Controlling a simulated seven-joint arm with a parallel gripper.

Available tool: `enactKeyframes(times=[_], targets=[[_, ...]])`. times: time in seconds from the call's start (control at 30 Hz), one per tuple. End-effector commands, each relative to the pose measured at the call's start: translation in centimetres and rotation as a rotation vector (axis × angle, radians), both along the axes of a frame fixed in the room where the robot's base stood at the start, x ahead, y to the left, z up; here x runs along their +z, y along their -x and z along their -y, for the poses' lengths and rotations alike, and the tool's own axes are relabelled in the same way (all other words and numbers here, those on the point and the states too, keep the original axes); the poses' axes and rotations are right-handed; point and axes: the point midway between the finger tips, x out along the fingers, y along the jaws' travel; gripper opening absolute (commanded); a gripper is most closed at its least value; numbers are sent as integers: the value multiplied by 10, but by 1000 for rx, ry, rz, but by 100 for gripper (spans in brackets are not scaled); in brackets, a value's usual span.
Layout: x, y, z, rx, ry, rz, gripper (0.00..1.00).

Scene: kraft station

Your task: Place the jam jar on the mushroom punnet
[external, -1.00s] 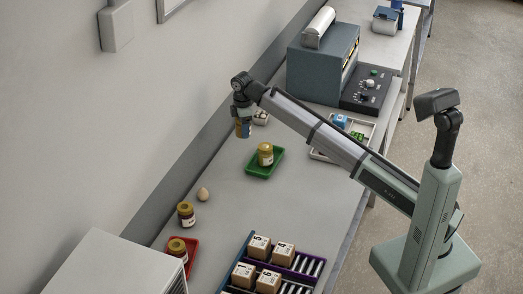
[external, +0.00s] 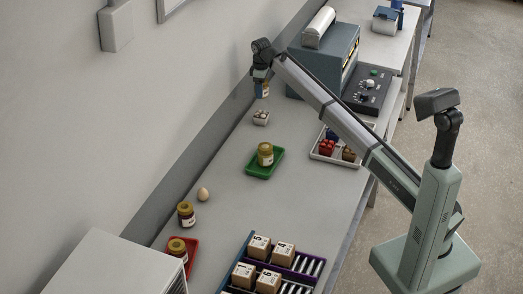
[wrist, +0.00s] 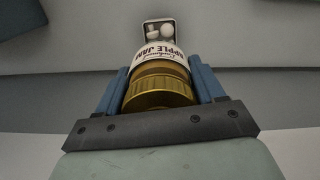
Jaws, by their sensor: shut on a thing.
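My gripper (external: 262,80) is shut on the jam jar (external: 262,90), held in the air near the back wall. In the wrist view, the jar (wrist: 160,75) has a gold lid and a white label reading "APPLE JAM", between the blue fingers of my gripper (wrist: 160,85). The mushroom punnet (external: 261,121) is a small pale tub with whitish mushrooms on the bench, below the jar in the external view. It also shows in the wrist view (wrist: 148,40), just beyond the jar and partly hidden by it. The jar looks apart from the punnet.
A green tray (external: 262,172) holds another jar (external: 265,153). An egg (external: 202,194) and a jar (external: 186,214) stand further forward, with a red tray (external: 192,257). A white tray (external: 335,158) with coloured items is at right; a blue-grey machine (external: 322,65) stands behind.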

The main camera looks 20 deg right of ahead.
Motion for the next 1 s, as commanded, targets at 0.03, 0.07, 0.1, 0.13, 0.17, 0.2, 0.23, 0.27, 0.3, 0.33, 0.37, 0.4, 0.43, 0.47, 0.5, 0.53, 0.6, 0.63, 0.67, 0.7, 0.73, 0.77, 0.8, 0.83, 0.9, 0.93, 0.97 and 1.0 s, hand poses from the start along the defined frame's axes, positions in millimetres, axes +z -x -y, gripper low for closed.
enactKeyframes(times=[0.03,0.07,0.1,0.13,0.17,0.2,0.23,0.27,0.3,0.33,0.37,0.4,0.43,0.47,0.5,0.53,0.6,0.63,0.67,0.7,0.73,0.77,0.8,0.83,0.9,0.93,0.97,1.0], targets=[[-7,1,0,0,0,-1,22],[-12,2,0,0,0,-1,22],[-18,2,0,0,1,-1,22],[-24,2,0,0,0,0,22],[-29,2,0,1,1,-1,22],[-35,2,0,1,0,-1,22],[-39,2,0,1,0,-1,22],[-43,2,0,1,1,-1,22],[-47,1,0,1,0,0,22],[-49,1,0,1,0,0,22],[-50,1,0,1,0,1,22],[-53,1,0,1,0,1,22],[-55,1,0,1,0,1,22],[-57,1,0,1,0,0,22],[-61,1,0,1,0,0,22],[-64,1,0,1,0,0,22],[-73,1,0,1,1,-1,22],[-76,1,0,1,0,0,22],[-80,1,0,1,0,0,22],[-84,1,0,1,0,0,22],[-86,1,0,1,0,0,22],[-88,1,0,1,0,1,22],[-88,1,0,1,0,1,22],[-88,1,0,1,0,1,22],[-88,0,0,1,0,1,22],[-88,0,0,1,0,1,22],[-88,0,0,1,0,1,22],[-88,1,0,1,0,1,22]])
